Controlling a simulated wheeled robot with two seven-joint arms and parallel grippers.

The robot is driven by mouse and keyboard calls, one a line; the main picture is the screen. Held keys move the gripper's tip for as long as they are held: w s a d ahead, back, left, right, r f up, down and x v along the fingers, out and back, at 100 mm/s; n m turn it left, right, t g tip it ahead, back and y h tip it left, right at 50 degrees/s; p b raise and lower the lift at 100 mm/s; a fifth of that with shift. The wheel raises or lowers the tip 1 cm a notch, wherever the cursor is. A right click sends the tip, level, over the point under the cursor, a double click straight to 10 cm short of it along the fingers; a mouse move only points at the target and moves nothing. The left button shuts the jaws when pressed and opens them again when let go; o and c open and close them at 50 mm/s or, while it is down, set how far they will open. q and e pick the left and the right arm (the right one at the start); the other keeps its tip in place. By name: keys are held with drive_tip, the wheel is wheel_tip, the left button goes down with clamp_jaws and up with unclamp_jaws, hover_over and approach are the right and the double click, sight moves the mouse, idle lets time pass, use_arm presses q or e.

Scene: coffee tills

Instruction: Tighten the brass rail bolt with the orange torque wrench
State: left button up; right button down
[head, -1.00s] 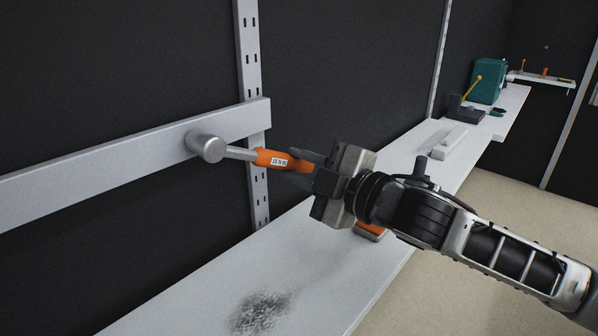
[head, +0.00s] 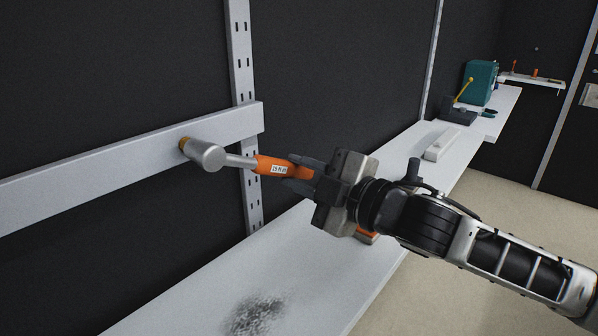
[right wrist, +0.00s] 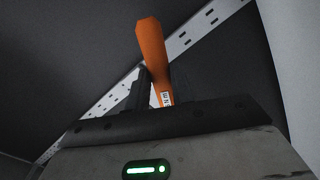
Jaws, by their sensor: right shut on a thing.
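The torque wrench (head: 272,166) has an orange grip with a white label, a grey shaft and a round grey head (head: 208,155). My right gripper (head: 300,178) is shut on its orange grip and holds it in front of the rail. The brass bolt (head: 184,144) shows on the grey horizontal rail (head: 90,176), just left of and behind the wrench head. I cannot tell whether head and bolt touch. In the right wrist view the orange grip (right wrist: 151,50) stands up beyond my gripper. My left gripper is not in view.
A white bench (head: 290,262) with a dark speckled patch runs below the rail. A pale block (head: 442,145), a teal machine (head: 481,82) and a small shelf (head: 533,80) are farther back. A slotted upright (head: 243,60) crosses the rail.

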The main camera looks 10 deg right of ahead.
drive_tip(key=shift+b+v, duration=0.45)
drive_tip(key=shift+v, duration=1.4)
drive_tip(key=shift+s+d, duration=0.35)
drive_tip(key=shift+s, duration=0.15)
